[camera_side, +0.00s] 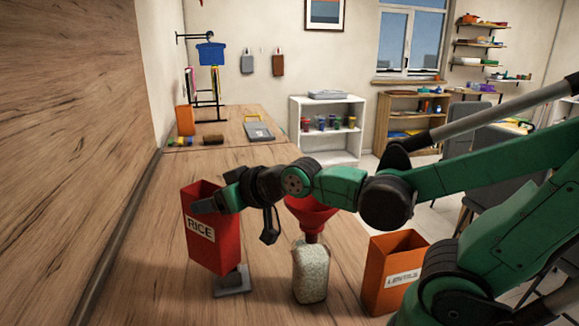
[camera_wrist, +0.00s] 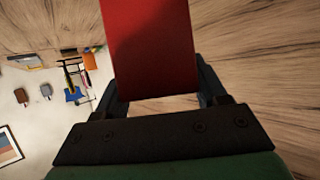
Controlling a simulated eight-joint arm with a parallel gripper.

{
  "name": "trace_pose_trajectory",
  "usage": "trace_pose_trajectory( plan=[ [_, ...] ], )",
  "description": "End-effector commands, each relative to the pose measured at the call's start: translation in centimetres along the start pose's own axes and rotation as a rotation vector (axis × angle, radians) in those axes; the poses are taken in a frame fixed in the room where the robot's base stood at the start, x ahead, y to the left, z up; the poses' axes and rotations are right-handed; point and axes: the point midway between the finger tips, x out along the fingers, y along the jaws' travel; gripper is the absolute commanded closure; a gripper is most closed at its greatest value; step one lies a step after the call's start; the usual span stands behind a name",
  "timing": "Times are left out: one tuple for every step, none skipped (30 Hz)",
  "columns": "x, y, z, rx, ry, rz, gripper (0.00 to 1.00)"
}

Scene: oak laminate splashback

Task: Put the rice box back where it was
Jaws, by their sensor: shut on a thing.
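The red rice box (camera_side: 212,240), labelled RICE and open at the top, is at the left of the side view, slightly tilted. My gripper (camera_side: 212,203) is shut on its upper part. In the wrist view the red box (camera_wrist: 150,50) fills the space between the two fingers of my gripper (camera_wrist: 155,95). A small grey plate (camera_side: 232,284) lies on the counter under or just beside the box. I cannot tell whether the box touches it. A clear jar (camera_side: 311,275) full of white grains stands to the right, with a red funnel (camera_side: 312,218) in its mouth.
An orange box labelled LENTILS (camera_side: 390,277) stands open right of the jar, near my arm. The wooden splashback (camera_side: 70,150) rises along the left. Farther back on the counter (camera_side: 225,155) are a brown cylinder (camera_side: 213,140), an orange box (camera_side: 185,120) and a grey scale-like item (camera_side: 258,131).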

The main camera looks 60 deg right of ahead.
Motion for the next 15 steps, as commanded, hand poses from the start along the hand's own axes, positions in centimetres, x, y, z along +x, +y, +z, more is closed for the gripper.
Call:
trace_pose_trajectory(
  plan=[
    [0.0,0.0,0.0,0.000,0.000,0.000,1.00],
    [0.0,-0.1,0.0,-0.001,-0.001,-0.001,1.00],
    [0.0,-0.3,0.0,-0.002,-0.001,-0.002,1.00],
    [0.1,-0.5,0.1,-0.003,-0.002,-0.003,1.00],
    [0.1,-0.7,0.1,-0.004,-0.002,-0.004,1.00],
    [0.1,-1.2,0.1,-0.006,-0.003,-0.004,1.00],
    [0.1,-1.5,0.2,-0.008,-0.004,-0.002,1.00],
    [0.1,-1.9,0.3,-0.006,-0.004,0.000,1.00],
    [0.1,-2.4,0.3,-0.006,-0.005,0.008,1.00],
    [0.1,-2.8,0.3,-0.003,-0.006,0.015,1.00],
    [0.0,-3.1,0.3,0.000,-0.005,0.025,1.00],
    [-0.2,-3.6,0.3,0.006,-0.005,0.043,1.00],
    [-0.4,-3.9,0.3,0.013,-0.007,0.061,1.00],
    [-0.6,-4.3,0.2,0.021,-0.008,0.081,1.00],
    [-1.0,-4.7,0.0,0.036,-0.008,0.115,1.00]
  ],
)
